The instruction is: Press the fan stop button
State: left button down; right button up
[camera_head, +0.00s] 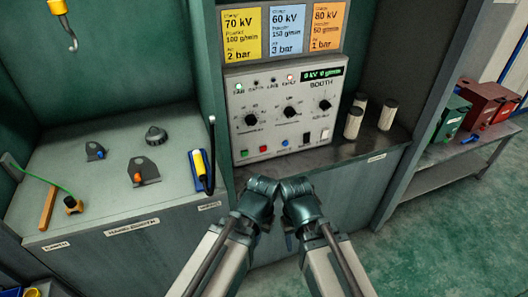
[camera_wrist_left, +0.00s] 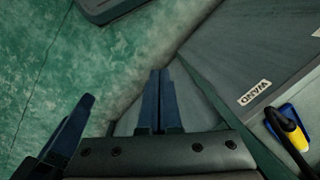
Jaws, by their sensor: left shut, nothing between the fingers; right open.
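The control panel (camera_head: 290,110), marked BOOTH, stands upright on the cabinet. On its lower edge are a green button (camera_head: 244,153), a red button (camera_head: 264,149) and a blue button (camera_head: 285,143). Their labels are too small to read, so I cannot tell which is fan stop. My left gripper (camera_wrist_left: 161,100) is shut and empty in the left wrist view; the head view mostly hides it behind the arm. My right gripper (camera_head: 290,240) shows only a dark blue finger tip, low between the arms. Both grippers are apart from the panel, in front of and below it.
Above the panel are yellow, blue and orange setting cards (camera_head: 287,28). The left bench (camera_head: 110,190) holds brackets and a yellow-handled tool (camera_head: 200,165). A hook (camera_head: 70,40) hangs at upper left. Air before the panel is free.

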aim_at(263, 149)
pick_arm(q)
jog(key=w+a+f+n+t+h+b, duration=0.1)
jog(key=w+a+f+n+b, duration=0.2)
jog(key=f+b, duration=0.55)
jog(key=w+a+f+n+t+h+b, duration=0.1)
jog(key=w+a+f+n+b, duration=0.15)
jog(key=w+f+b, duration=0.5)
jog(key=w+d+r+n+t+h, duration=0.1)
jog(key=w+d+r+n+t, duration=0.2)
jog(key=w+n, duration=0.3)
jog(key=w+d+r+n+t+h+b, duration=0.1)
jog(key=w+d+r+n+t, duration=0.2)
jog(key=w+r+n+t, duration=0.2)
jog(key=w+d+r+n+t+h+b, duration=0.1)
jog(key=w+d+r+n+t+h, duration=0.1)
jog(key=w+r+n, duration=0.4)
jog(key=w+d+n+t, duration=0.1)
jog(key=t, duration=0.1)
jog(key=shift+w+n+t, duration=0.35)
jog(key=shift+t, duration=0.05)
jog(key=shift+w+a, duration=0.65)
jog(key=shift+w, duration=0.7)
jog(key=shift+w+a, duration=0.6)
jog(key=shift+w, duration=0.7)
jog(key=shift+w+a, duration=0.65)
jog(key=shift+w, duration=0.7)
jog(key=shift+w, duration=0.1)
